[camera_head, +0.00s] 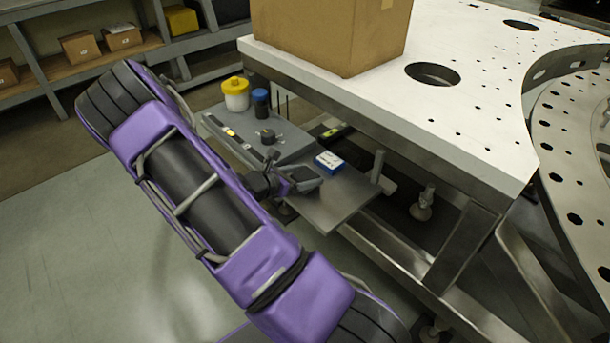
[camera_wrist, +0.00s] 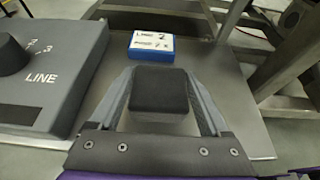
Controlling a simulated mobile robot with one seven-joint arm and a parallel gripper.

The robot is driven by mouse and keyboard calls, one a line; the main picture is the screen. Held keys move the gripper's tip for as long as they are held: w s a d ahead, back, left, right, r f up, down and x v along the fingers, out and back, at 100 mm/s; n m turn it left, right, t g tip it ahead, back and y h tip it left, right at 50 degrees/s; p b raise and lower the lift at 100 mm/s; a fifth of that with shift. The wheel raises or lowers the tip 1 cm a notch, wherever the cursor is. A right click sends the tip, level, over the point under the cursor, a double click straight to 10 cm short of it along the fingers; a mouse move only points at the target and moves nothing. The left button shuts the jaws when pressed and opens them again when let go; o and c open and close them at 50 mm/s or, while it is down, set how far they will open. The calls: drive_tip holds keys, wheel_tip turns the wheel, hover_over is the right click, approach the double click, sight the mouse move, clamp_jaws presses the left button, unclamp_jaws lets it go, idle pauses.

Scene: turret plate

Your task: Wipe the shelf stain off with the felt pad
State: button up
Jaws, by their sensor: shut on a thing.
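My gripper (camera_head: 300,178) is over the low grey shelf (camera_head: 330,208) under the white perforated table. In the wrist view my gripper (camera_wrist: 160,92) is shut on a dark block, the felt pad (camera_wrist: 160,88), with one finger on each side. The shelf (camera_wrist: 222,88) shows around and beyond the pad. I cannot tell whether the pad touches the shelf. I make out no stain on the bare parts of the shelf; the area under the pad and fingers is hidden.
A blue and white box (camera_head: 328,162) stands on the shelf beyond my gripper. A grey unit with a dark knob (camera_head: 267,137) and "LINE" lettering is to the left. A yellow-lidded jar (camera_head: 236,95) and a dark blue container (camera_head: 261,101) stand behind. The table edge (camera_head: 390,120) overhangs the back.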

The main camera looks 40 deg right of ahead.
drive_tip(key=shift+r+p, duration=1.8)
drive_tip(key=shift+r, duration=0.95)
drive_tip(key=shift+r, duration=0.1)
drive_tip(key=shift+r+p, duration=1.1)
drive_tip(key=shift+r, duration=0.3)
